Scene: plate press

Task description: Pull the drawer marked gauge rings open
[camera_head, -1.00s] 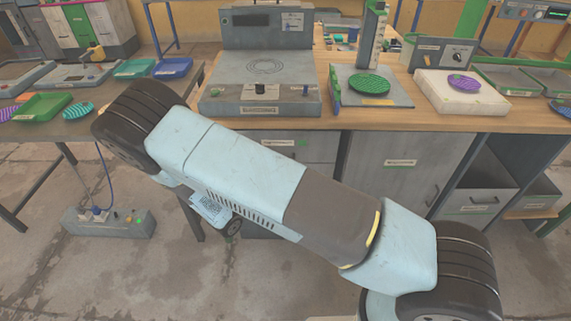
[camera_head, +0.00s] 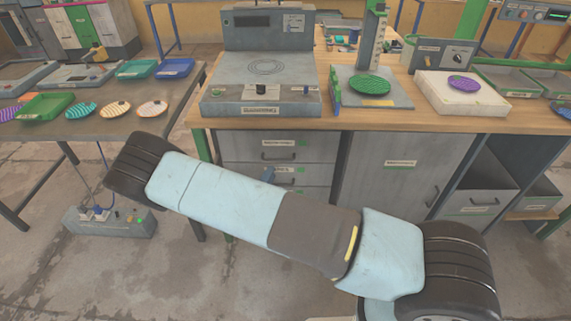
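A stack of grey drawers stands under the wooden bench, left of the cabinet door. The top drawer (camera_head: 240,148) has a pale label with a green mark and a dark bar handle (camera_head: 279,157). A second drawer (camera_head: 314,175) below it also has a label and a handle, partly covered by my arm. A third drawer front (camera_head: 318,197) shows lower down, mostly hidden. The labels are too small to read, so I cannot tell which is gauge rings. The visible drawers look shut. My arm crosses in front of them; a small blue-grey piece pokes up behind it, but my gripper's fingers are hidden.
A grey cabinet door (camera_head: 392,170) and open shelving with a bin (camera_head: 477,203) lie right of the drawers. A press plate unit (camera_head: 262,85) stands on the bench above. A side table (camera_head: 130,125) with trays and discs is at left. A box (camera_head: 108,222) sits on the floor.

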